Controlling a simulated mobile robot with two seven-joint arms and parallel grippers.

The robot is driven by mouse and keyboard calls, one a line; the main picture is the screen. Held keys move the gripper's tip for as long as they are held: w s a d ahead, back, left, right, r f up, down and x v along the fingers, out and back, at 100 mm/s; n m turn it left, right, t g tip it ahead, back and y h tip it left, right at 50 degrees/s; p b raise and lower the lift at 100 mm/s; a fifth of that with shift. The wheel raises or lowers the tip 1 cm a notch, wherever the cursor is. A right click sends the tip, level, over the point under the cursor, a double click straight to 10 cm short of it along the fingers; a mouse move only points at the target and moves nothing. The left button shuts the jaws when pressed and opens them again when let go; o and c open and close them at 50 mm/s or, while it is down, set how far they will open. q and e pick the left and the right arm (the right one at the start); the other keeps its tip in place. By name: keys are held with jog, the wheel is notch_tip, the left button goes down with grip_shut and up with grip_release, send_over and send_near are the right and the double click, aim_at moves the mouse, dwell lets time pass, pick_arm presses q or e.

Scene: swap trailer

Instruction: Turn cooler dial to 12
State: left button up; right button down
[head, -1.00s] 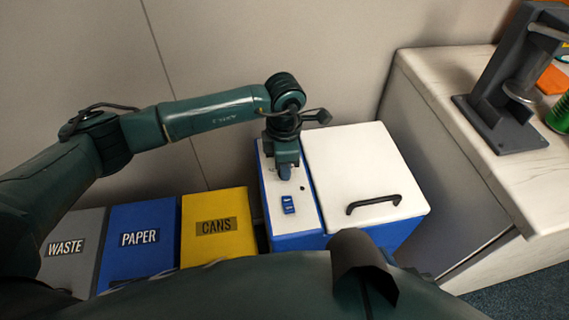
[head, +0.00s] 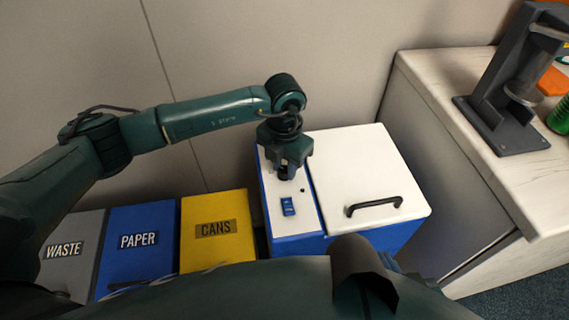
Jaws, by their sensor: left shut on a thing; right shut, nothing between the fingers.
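The cooler (head: 340,165) is a white-topped blue box in the middle of the head view, with a narrow white panel (head: 276,222) along its left side. My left gripper (head: 286,174) points down onto the far part of this panel. It is shut on the dark cooler dial, which is mostly hidden under the fingers, so its setting cannot be read. A small blue display (head: 288,206) sits on the panel just nearer than the gripper; its digits are too small to read. My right gripper is not in view.
The cooler's lid has a black handle (head: 374,205). Grey WASTE (head: 88,222), blue PAPER (head: 160,212) and yellow CANS (head: 233,200) bins stand left of it. A pale counter (head: 440,100) with a dark grey press-like stand (head: 490,115) is at the right. A wall is close behind.

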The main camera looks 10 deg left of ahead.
aim_at(284, 169)
pick_arm(q)
jog(key=shift+n, duration=0.4)
jog(key=o, duration=1)
notch_tip(284, 169, up, 13)
jog(key=shift+r, duration=0.1)
dwell(0.5)
